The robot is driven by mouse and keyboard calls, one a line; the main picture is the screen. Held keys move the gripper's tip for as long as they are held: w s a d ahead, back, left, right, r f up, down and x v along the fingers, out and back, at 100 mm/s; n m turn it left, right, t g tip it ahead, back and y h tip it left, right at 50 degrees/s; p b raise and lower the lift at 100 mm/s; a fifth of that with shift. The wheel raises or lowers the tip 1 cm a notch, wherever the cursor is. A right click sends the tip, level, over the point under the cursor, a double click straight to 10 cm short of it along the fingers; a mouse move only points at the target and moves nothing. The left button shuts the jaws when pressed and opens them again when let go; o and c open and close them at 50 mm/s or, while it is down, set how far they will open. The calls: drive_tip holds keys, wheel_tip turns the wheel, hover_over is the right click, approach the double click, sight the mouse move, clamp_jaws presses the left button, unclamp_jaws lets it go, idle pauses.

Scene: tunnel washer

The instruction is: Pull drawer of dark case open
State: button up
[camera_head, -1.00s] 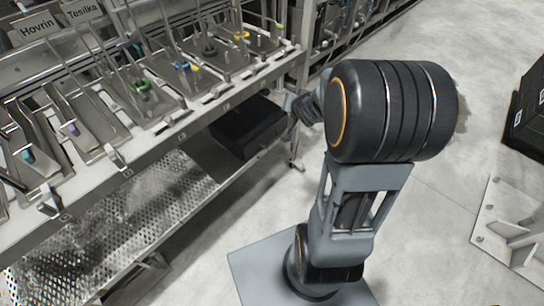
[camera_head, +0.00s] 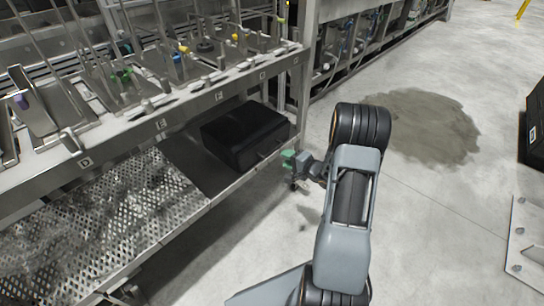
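The dark case (camera_head: 243,130) is a black box on the lower shelf under the washer's workbench. Its right-hand front face looks flush, with a small light detail low on it that may be a handle. I see no gap, so the drawer appears closed. My gripper (camera_head: 289,168) is just to the right of that face, near the shelf edge, and seems apart from it. It has a green part near its tip. The fingers are too small to show whether they are open or shut.
The perforated lower shelf (camera_head: 110,200) runs to the left of the case. A metal frame post (camera_head: 304,75) stands behind my gripper. The bench above holds several racks with coloured fittings. Open concrete floor (camera_head: 420,220) lies to the right, with a dark stain.

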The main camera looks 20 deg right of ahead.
sight(273, 152)
drive_tip(key=shift+b+x, duration=1.3)
drive_tip(key=shift+x, duration=2.85)
drive_tip(key=shift+c, duration=0.4)
clamp_jaws()
